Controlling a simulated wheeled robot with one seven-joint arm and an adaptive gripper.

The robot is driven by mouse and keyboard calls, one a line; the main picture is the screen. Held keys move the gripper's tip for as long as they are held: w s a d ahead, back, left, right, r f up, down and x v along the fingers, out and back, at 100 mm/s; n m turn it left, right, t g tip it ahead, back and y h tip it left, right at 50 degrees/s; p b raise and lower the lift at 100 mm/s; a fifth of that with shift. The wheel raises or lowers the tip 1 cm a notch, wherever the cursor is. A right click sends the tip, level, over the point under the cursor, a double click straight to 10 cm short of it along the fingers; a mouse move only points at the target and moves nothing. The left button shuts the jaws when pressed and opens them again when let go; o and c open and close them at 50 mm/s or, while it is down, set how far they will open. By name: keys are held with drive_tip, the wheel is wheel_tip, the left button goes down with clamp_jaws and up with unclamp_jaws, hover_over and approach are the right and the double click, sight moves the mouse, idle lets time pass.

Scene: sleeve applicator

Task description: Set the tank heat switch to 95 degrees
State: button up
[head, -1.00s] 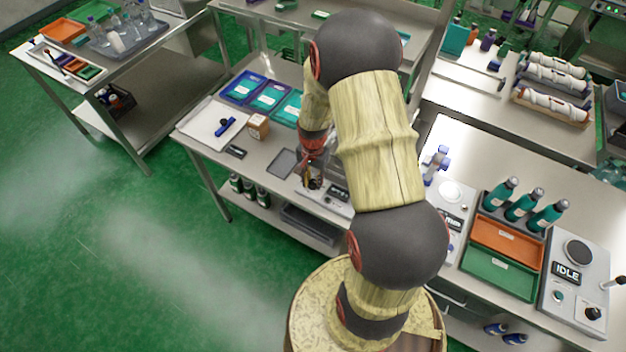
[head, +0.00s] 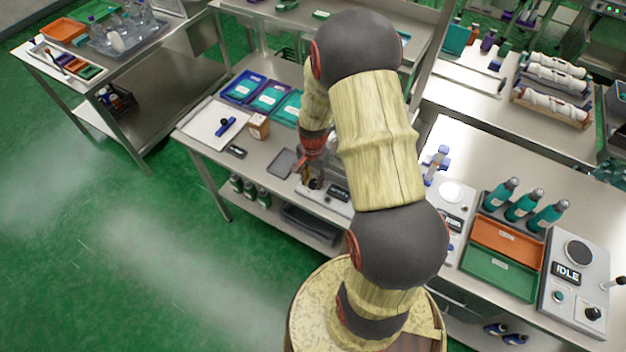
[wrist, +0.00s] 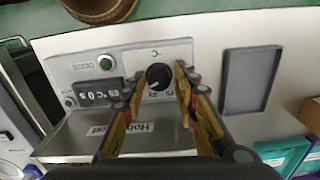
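The dark round knob (wrist: 158,76) with a pale pointer mark sits on a light grey control panel (wrist: 120,62) in the wrist view. My gripper (wrist: 157,84) has its two yellow-and-black fingers on either side of the knob, with small gaps showing; contact is not visible. A dark display (wrist: 99,92) left of the knob shows white characters, upside down and hard to read. In the head view my gripper (head: 311,176) is over the same unit (head: 332,198) at the bench's front edge, and my arm hides part of it.
A green button (wrist: 106,62) is on the panel, left of the knob. An empty grey tray (wrist: 250,80) lies right of the panel. Another unit reading IDLE (head: 568,271) is at right.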

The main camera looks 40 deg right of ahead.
sight(313, 182)
drive_tip(key=shift+o, duration=1.3)
wheel_tip(313, 182, up, 12)
